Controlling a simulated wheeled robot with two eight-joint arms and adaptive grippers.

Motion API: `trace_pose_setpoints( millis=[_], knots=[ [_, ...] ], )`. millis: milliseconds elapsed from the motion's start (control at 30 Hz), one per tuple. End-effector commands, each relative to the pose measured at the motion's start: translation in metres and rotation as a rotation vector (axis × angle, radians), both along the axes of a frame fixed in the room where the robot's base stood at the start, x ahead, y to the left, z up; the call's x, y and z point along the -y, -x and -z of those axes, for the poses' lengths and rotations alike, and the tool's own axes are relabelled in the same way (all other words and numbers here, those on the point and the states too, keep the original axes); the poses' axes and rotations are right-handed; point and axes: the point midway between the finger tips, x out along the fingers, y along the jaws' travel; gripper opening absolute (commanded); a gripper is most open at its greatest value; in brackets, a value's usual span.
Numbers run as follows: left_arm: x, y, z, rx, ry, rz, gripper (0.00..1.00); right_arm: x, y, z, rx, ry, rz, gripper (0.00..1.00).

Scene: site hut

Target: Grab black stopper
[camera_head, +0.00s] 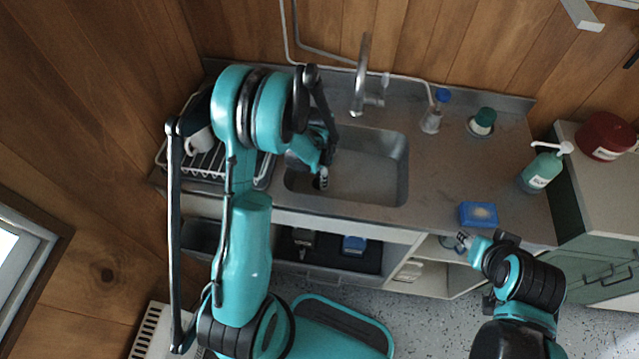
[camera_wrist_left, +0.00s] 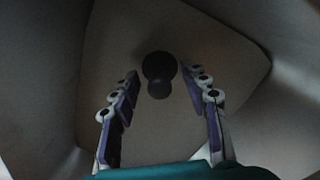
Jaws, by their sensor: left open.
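The black stopper (camera_wrist_left: 158,70) is a round dark piece with a smaller rounded part on the near side, on the sink floor in the left wrist view. My left gripper (camera_wrist_left: 161,80) is open, with one finger on either side of the stopper's line and a gap to each. In the head view my left gripper (camera_head: 322,178) reaches down into the left part of the sink (camera_head: 375,185). The stopper is hidden there behind my arm and gripper. My right gripper (camera_head: 463,240) is in front of the counter's front edge, away from the sink; its finger gap is too small to judge.
The faucet (camera_head: 362,85) stands behind the sink. A dish rack (camera_head: 205,160) with a white mug is at the left. The sink walls surround my left gripper.

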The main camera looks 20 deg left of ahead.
Motion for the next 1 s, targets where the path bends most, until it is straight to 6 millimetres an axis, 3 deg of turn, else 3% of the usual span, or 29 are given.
trace_pose_setpoints(
  millis=[100, 267, 667, 1000],
  knots=[
    [0.0, 0.0, -0.001, 0.0, 0.0, 0.0, 0.43, 0.0, 0.0, -0.001, 0.0, 0.0, 0.0, 0.4],
    [0.0, 0.0, -0.001, 0.0, 0.0, 0.0, 0.01, 0.0, 0.0, -0.001, 0.0, 0.0, 0.0, 0.4],
    [0.0, 0.0, -0.007, 0.0, 0.0, 0.0, 0.0, 0.0, 0.0, -0.003, 0.0, 0.0, 0.0, 0.4],
    [0.0, 0.0, -0.073, 0.0, 0.0, 0.0, 0.0, 0.0, 0.0, -0.026, 0.0, 0.0, 0.0, 0.4]
  ],
)
